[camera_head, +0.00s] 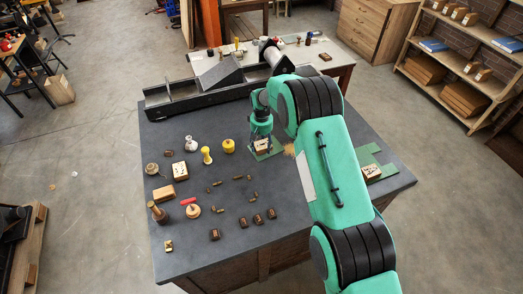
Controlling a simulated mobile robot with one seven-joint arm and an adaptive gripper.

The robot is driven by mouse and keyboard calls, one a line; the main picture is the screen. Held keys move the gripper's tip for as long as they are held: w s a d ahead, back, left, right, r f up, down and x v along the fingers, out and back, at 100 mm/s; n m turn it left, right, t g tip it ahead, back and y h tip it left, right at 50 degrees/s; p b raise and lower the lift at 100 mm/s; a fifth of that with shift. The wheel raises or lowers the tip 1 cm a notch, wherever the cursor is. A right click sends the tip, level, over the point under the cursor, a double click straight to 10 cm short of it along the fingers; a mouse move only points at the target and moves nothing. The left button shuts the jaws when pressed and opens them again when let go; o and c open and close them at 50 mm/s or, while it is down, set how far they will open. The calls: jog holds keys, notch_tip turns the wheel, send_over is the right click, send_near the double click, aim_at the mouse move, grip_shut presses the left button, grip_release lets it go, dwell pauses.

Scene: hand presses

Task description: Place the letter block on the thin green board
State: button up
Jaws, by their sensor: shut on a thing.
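My gripper (261,139) points down over the back middle of the dark table. It is shut on a small wooden block with a pale, dark-marked face, the letter block (261,147). A thin green board (275,153) lies on the table under the block and shows around it. I cannot tell whether the block touches the board or hangs just above it. The fingertips are small and partly hidden by the wrist.
Another green board (363,153) with a pale-faced block (372,172) lies right of my arm. A yellow round pot (228,146), a yellow-handled stamp (206,155) and several small blocks stand to the left. A long dark metal press (205,90) lines the table's back edge.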

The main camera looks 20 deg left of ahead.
aim_at(262, 150)
jog(key=shift+f+p, duration=0.4)
jog(key=shift+f, duration=1.3)
jog(key=shift+f, duration=0.15)
jog(key=o, duration=1.2)
jog(key=shift+r+b, duration=0.95)
jog(key=shift+r, duration=5.2)
